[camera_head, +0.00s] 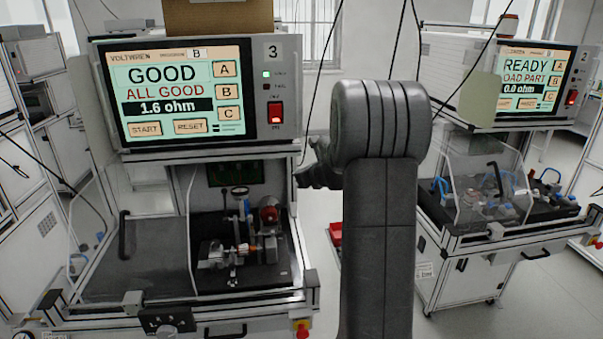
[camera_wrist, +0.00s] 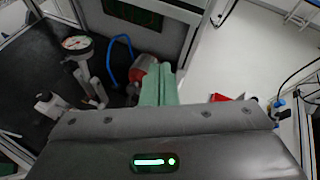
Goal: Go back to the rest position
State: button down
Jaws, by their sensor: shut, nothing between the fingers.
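My arm rises in the middle of the head view, between two test stations. My gripper (camera_head: 318,172) shows dark at the left of the arm, partly hidden behind it. In the wrist view my gripper's pale green fingers (camera_wrist: 158,88) are together with nothing held. The left station's screen (camera_head: 178,88) reads GOOD, ALL GOOD, 1.6 ohm. Below it a fixture (camera_head: 240,250) with a red-ended part stands on a black plate. The wrist view shows a round dial gauge (camera_wrist: 77,43) and a red cylindrical part (camera_wrist: 145,78) left of the fingers.
The right station's screen (camera_head: 531,80) reads READY, LOAD PART, 0.0 ohm. A clear guard (camera_head: 490,185) stands over its fixtures. A red bin (camera_head: 335,234) sits partly behind my arm. Pale floor shows between the stations and at the right.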

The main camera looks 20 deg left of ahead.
dwell(0.3)
jog(key=a+f+b, duration=0.3)
jog(key=a+f, duration=0.3)
jog(key=f, duration=0.5)
jog(key=shift+w+a+f, duration=0.15)
jog(key=shift+w+f, duration=0.05)
jog(key=shift+f, duration=0.05)
